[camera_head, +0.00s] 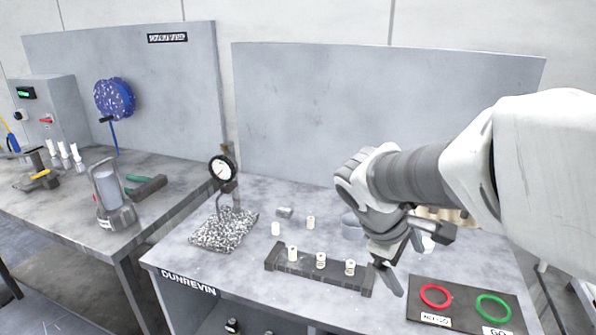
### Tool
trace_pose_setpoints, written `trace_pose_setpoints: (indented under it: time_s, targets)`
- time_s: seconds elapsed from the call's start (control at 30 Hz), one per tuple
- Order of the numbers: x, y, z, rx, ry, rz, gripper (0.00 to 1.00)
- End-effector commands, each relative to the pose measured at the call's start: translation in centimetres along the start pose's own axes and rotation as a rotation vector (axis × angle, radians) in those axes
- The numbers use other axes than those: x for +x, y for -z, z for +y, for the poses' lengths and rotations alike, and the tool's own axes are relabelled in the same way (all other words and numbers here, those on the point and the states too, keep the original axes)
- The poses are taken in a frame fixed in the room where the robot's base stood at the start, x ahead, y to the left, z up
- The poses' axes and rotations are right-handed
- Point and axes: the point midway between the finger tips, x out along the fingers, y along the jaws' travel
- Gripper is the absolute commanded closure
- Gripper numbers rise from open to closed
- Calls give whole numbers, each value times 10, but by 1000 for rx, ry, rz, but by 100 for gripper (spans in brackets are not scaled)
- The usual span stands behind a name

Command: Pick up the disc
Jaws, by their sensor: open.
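I cannot tell for sure which thing is the disc. A blue speckled round reel or disc (114,98) is mounted on the panel at the far left. My gripper (406,268) hangs over the right bench with its fingers pointing down, to the right of the dark block. It is open, and I see nothing held between the fingers. My wrist and arm hide part of the bench behind it.
A dark block (300,267) holds several pale cylinders. A dial gauge (222,168) stands on a speckled plate (208,236). A dark board (456,318) bears red and green rings at the front right. Panels close off the back of both benches.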

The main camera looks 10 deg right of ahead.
Motion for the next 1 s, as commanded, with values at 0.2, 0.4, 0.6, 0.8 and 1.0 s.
trace_pose_setpoints:
  time_s: [0.2,0.4,0.6,0.8,1.0]
  targets:
    - [42,28,28,-293,-95,-150,3]
    - [77,59,51,-565,-184,-286,3]
    - [112,97,68,-841,-270,-423,3]
    - [138,131,78,-1053,-341,-529,3]
    - [148,145,81,-1140,-371,-572,3]
